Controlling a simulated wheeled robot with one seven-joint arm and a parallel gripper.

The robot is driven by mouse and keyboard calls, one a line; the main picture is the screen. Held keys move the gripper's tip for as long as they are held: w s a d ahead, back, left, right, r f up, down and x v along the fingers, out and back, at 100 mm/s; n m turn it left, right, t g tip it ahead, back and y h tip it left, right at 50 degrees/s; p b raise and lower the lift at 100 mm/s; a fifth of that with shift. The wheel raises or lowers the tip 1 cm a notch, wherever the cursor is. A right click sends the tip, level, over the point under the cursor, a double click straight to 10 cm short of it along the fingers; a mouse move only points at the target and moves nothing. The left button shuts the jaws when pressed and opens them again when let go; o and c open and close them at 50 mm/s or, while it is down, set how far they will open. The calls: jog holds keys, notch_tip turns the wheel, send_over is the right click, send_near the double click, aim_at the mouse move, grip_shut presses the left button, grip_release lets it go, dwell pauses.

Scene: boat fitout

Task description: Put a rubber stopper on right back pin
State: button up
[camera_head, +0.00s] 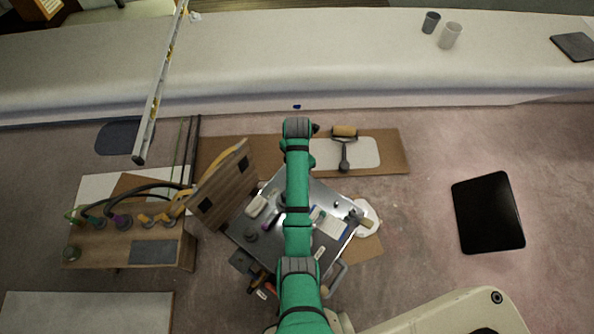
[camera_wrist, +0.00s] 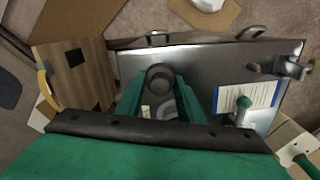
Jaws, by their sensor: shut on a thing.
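A dark grey, round rubber stopper (camera_wrist: 160,75) shows between the green fingers of my gripper (camera_wrist: 160,88) in the wrist view. The fingers are shut on it, above a metal tray (camera_wrist: 205,58). A paler ring-like shape (camera_wrist: 165,108) shows below it between the fingers, partly hidden. Metal fittings (camera_wrist: 288,68) stand at the tray's right side; I cannot tell whether one is the right back pin. In the head view my arm covers the middle of the tray (camera_head: 283,187) and hides the gripper and the stopper.
A wooden bench with hoses (camera_head: 118,236) stands at left.

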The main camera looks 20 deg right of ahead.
jog(key=shift+f, duration=1.3)
dwell(0.6)
jog(key=o, duration=1.1)
jog(key=shift+o, duration=0.6)
jog(key=o, duration=0.4)
jog(key=shift+o, duration=0.2)
jog(key=shift+r, duration=0.1)
